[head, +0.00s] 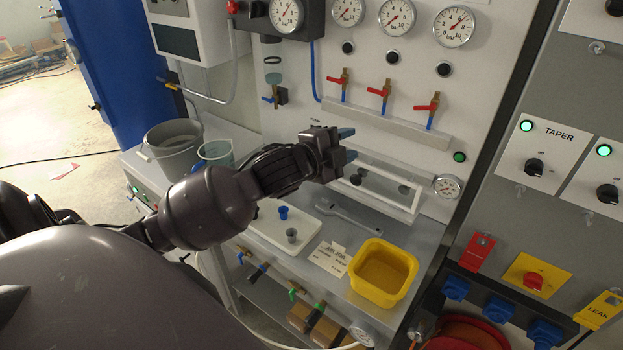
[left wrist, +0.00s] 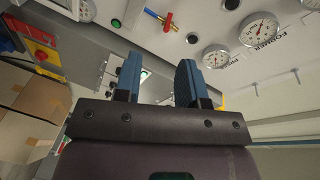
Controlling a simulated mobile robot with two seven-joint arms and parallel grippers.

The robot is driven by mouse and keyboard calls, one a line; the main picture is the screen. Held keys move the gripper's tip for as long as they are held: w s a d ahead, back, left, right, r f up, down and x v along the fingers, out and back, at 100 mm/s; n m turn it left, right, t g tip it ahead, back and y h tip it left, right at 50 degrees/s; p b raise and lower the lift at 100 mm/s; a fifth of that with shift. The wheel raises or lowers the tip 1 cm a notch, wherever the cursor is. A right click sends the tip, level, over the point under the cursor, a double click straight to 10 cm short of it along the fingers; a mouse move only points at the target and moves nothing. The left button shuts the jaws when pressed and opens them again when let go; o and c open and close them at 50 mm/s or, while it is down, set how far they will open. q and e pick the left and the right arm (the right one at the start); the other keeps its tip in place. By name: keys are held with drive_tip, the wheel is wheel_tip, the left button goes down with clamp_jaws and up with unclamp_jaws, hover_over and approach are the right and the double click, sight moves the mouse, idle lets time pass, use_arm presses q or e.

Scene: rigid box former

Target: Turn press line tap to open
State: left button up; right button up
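Three red-handled taps stand in a row on the white panel: a left one (head: 340,80), a middle one (head: 380,92) and a right one (head: 428,106). Their handles lie roughly crosswise over the pipes. I cannot read which serves the press line. One red-handled tap (left wrist: 167,21) on a blue pipe also shows in the left wrist view. My left gripper (head: 347,144) is in front of the panel, below and apart from these taps. Its blue fingers (left wrist: 158,83) are apart with nothing between them. My right gripper is in neither view.
Several pressure gauges (head: 397,17) sit above the taps. A blue-handled tap (head: 271,98) is further left. A ledge (head: 400,128) runs under the red taps. A yellow bin (head: 383,273), a wrench (head: 349,217) and a white frame (head: 390,196) are below on the bench.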

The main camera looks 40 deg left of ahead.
use_arm(q)
drive_tip(key=s+a+f+n+g+y, duration=0.1)
drive_tip(key=s+a+f, duration=0.1)
drive_tip(key=s+f, duration=0.4)
drive_tip(key=shift+s+a, duration=0.4)
drive_tip(key=shift+s, duration=0.05)
